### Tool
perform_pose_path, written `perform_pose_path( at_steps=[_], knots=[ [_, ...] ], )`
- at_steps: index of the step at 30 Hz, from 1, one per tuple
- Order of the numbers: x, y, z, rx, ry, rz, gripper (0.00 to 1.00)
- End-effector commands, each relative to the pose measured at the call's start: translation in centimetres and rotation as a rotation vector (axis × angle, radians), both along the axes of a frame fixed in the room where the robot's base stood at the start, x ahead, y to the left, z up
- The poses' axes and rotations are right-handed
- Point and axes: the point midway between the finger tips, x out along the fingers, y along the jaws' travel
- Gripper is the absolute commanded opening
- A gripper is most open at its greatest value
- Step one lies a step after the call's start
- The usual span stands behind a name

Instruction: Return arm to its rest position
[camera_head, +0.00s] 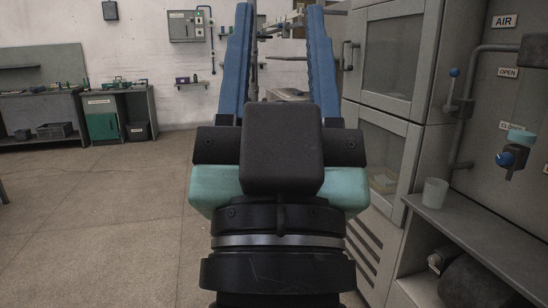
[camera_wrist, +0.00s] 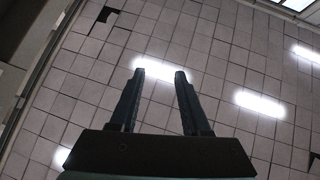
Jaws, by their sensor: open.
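My gripper (camera_head: 279,12) shows large in the middle of the head view, with its two blue fingers pointing up and well apart. It is open, and no object shows between the fingers. In the wrist view my gripper (camera_wrist: 158,74) also shows with its fingers spread and empty, against a tiled ceiling (camera_wrist: 85,95) with bright lamps. The dark wrist housing hides part of the gripper's base and the room behind it in the head view.
A grey machine cabinet (camera_head: 387,140) stands close on the right, with an air valve (camera_head: 455,95) and a shelf (camera_head: 470,235) bearing a translucent cup (camera_head: 435,193). Workbenches (camera_head: 118,113) stand far left. The floor (camera_head: 100,220) at left is clear.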

Motion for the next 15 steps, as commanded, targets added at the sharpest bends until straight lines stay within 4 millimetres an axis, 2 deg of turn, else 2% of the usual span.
perform_pose_path(
  at_steps=[1, 2, 4, 11, 15],
  knots=[
    [-2.0, 0.3, 2.0, -0.016, -0.034, -0.003, 0.47],
    [-3.0, 0.4, 2.8, -0.028, -0.046, -0.005, 0.47],
    [-2.2, 0.4, 4.8, -0.024, -0.026, -0.003, 0.47],
    [-2.0, 0.4, 10.0, -0.023, -0.023, -0.002, 0.47],
    [-2.0, 0.4, 14.2, -0.022, -0.023, -0.001, 0.47]
  ],
)
